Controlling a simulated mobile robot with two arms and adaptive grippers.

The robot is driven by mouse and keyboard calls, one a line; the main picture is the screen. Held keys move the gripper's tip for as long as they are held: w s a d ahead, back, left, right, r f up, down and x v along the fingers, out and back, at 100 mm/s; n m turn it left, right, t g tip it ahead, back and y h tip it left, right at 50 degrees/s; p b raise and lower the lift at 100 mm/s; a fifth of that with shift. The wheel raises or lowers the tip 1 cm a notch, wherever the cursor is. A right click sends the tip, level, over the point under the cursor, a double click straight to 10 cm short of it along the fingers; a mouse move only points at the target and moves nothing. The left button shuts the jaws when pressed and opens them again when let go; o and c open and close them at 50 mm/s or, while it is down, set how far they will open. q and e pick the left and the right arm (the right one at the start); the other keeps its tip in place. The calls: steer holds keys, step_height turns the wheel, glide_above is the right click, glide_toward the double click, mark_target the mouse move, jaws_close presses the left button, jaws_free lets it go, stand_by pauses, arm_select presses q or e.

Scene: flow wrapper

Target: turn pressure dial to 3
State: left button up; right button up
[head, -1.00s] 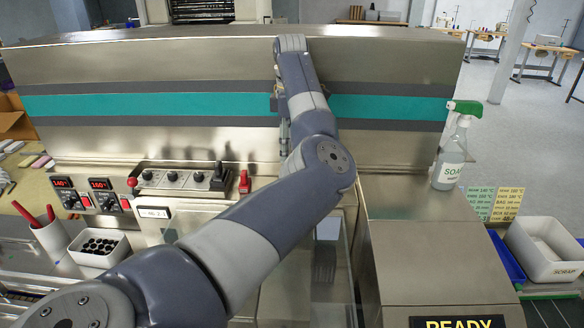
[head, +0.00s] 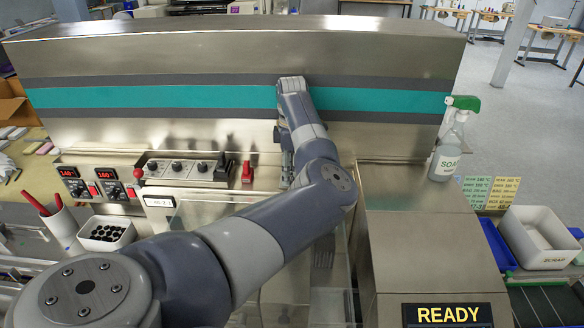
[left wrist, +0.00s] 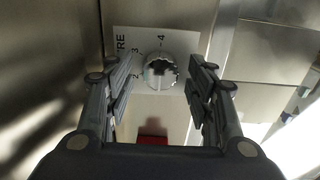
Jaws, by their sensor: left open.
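The pressure dial (left wrist: 160,72) shows in the left wrist view as a round metallic knob on a white plate with the numbers 2, 3 and 4 and the letters "RE". My left gripper (left wrist: 158,63) is open, one finger to each side of the dial, with visible gaps. In the head view my left gripper (head: 286,160) is mostly hidden by my own arm, low against the machine front, and the dial is hidden. My right gripper is not in view.
A control panel (head: 178,168) with knobs, a red switch (head: 247,173) and displays lies left of the gripper. A spray bottle (head: 449,145) stands at the right by a white scrap bin (head: 538,238). A READY display (head: 448,314) is lit. In the wrist view, something red (left wrist: 152,139) lies below the dial.

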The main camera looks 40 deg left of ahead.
arm_select(q)
steer(key=c, duration=1.1)
steer(key=shift+o, duration=0.2)
steer(key=shift+m, duration=0.4)
steer(key=m, duration=0.4)
steer(key=shift+w+a, duration=0.1)
steer(key=shift+a, duration=0.05)
steer(key=m, duration=0.5)
steer(key=shift+w, duration=0.15)
steer(key=m, duration=0.7)
steer(key=shift+w+r+m, duration=0.1)
steer(key=shift+w+m, duration=0.05)
steer(key=shift+m, duration=0.15)
steer(key=m, duration=0.6)
steer(key=shift+w+d, duration=0.1)
steer(key=shift+d, duration=0.1)
steer(key=shift+m, duration=0.3)
